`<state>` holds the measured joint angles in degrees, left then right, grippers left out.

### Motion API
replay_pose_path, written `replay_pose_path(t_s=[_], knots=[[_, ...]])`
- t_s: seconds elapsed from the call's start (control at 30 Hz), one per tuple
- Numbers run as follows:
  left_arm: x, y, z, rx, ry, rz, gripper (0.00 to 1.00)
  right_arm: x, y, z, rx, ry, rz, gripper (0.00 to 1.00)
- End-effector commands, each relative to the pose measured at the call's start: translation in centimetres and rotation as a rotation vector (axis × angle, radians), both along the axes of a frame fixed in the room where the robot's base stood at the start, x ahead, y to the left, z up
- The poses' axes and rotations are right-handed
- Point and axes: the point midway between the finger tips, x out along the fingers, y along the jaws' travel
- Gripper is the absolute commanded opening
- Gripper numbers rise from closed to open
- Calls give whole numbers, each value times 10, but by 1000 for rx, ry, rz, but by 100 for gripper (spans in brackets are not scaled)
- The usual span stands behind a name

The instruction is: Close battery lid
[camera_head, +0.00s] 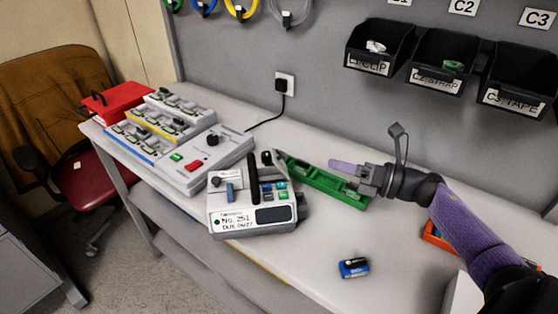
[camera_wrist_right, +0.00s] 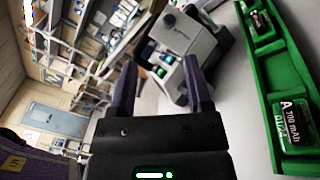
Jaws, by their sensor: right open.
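A white infusion pump (camera_head: 235,222) with a label and a dark display stands on the table, with blue and green parts on its top. A tall black piece (camera_head: 253,178) stands upright on it, and a pale flap (camera_head: 280,160) tilts up behind its right side; I cannot tell which is the lid. In the right wrist view the pump (camera_wrist_right: 190,42) shows beyond my fingers, with green cells in an uncovered bay (camera_wrist_right: 160,65). My right gripper (camera_head: 350,174) is open and empty, right of the pump above the green tray. My left gripper is out of view.
The green tray (camera_head: 305,176) holds batteries, seen closely in the wrist view (camera_wrist_right: 262,85). A blue battery (camera_head: 353,267) lies on the front table. A charging station (camera_head: 200,165) and red box (camera_head: 112,102) stand left. An orange bin (camera_head: 437,237) is beneath my right arm.

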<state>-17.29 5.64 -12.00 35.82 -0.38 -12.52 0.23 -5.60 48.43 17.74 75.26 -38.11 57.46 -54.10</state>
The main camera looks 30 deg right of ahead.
Motion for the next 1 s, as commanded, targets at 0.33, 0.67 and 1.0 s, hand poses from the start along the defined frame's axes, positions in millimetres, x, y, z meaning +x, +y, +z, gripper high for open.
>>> replay_pose_path(t_s=[0.33,0.67,1.0], knots=[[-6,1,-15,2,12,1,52,35,24,-12,3,-1,3,64],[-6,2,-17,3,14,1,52,80,55,-13,2,4,1,64],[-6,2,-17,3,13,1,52,82,57,-13,2,5,0,53]])
